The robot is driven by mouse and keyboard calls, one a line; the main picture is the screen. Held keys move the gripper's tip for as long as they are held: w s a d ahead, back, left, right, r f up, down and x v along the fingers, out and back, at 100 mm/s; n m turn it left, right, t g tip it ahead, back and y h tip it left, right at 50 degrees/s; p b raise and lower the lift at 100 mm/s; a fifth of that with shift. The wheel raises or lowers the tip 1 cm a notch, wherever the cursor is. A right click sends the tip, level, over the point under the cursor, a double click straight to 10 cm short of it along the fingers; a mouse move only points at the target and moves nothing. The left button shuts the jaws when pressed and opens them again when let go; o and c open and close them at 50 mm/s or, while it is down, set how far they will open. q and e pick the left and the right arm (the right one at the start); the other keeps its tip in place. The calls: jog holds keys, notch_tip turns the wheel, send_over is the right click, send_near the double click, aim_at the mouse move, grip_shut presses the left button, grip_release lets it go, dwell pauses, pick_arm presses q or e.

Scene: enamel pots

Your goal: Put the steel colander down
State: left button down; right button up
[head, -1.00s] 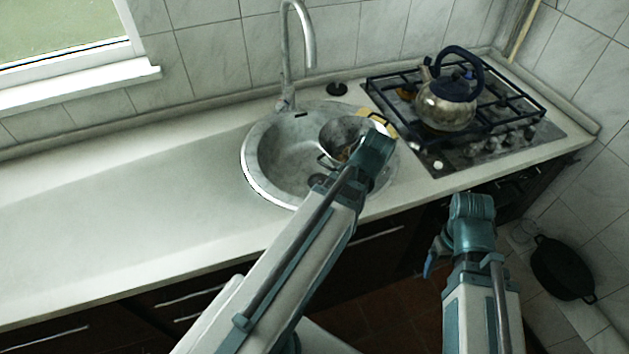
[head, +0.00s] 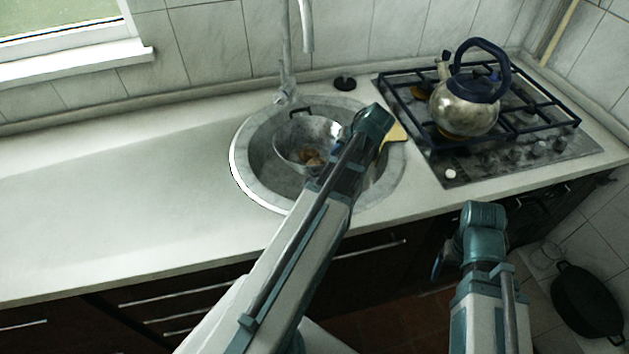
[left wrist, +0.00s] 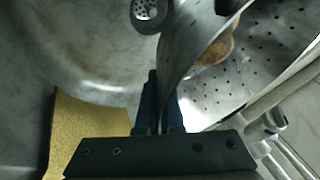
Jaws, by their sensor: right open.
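The steel colander (head: 296,135) is in the round sink (head: 243,165), tilted, with brownish pieces inside. It also shows in the left wrist view (left wrist: 262,75), where its perforated wall and rim rise between the fingers. My left gripper (head: 347,132) is at the colander's right rim, with its two dark fingers (left wrist: 160,105) closed on the thin wall. Whether the colander's base touches the sink floor is hidden. My right gripper (head: 439,264) hangs in front of the counter, low and away from the sink; its fingers are mostly hidden by its wrist.
A yellow cloth or sponge (head: 395,134) lies at the sink's right side, near my left gripper. The faucet (head: 287,70) stands behind the sink. A kettle (head: 462,108) sits on the hob at right. The counter (head: 120,195) left of the sink is clear. A dark pot (head: 587,300) stands low at right.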

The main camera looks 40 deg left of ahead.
pick_arm(q)
jog(key=shift+f+b, duration=5.05)
jog(key=shift+f, duration=0.05)
jog(key=shift+r, duration=0.1)
jog(key=c, duration=1.1)
grip_release()
jog(key=shift+o, duration=0.2)
jog(key=p+v, duration=1)
jog(key=v, duration=0.2)
